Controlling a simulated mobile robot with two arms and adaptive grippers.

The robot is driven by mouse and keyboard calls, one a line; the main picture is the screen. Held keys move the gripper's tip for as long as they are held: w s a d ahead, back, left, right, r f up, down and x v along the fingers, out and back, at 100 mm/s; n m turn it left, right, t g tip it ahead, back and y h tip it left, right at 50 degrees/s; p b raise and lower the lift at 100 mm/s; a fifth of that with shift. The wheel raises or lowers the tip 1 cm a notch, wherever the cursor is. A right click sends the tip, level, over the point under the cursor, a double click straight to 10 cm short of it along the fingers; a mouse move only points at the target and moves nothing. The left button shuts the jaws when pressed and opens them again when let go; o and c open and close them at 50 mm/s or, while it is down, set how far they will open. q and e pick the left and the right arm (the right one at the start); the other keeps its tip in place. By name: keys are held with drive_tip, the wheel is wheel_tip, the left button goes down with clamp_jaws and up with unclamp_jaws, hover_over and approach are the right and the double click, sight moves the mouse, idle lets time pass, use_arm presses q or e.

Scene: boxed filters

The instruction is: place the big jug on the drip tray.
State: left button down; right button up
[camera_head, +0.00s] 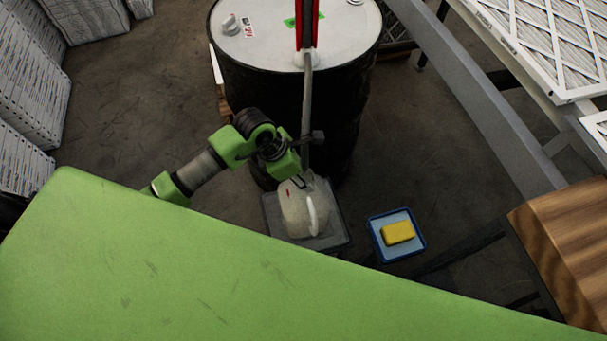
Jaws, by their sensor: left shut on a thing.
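The big jug (297,212) is whitish and stands over the grey drip tray (337,236) in front of the black drum. I cannot tell from this view whether its base touches the tray. My left gripper (299,181) is shut on the top of the jug. The arm comes in from the left. The fingers are small and partly hidden by the wrist. My right gripper does not show.
A black drum (290,95) with a pump pipe (307,110) stands right behind the jug. A blue tray (377,240) with a yellow sponge (397,232) lies to the right. A wooden block (570,235) is at far right. White boxed filters (30,80) stack at left.

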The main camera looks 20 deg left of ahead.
use_arm(q)
drive_tip(key=shift+w+f+b, duration=0.1)
drive_tip(key=shift+f+b, duration=0.2)
drive_tip(key=shift+f, duration=0.05)
drive_tip(key=c, duration=1.4)
unclamp_jaws()
drive_tip(key=shift+r+p, duration=0.25)
drive_tip(key=shift+p, duration=0.05)
drive_tip(key=v, duration=1.2)
drive_tip(key=shift+r, duration=0.35)
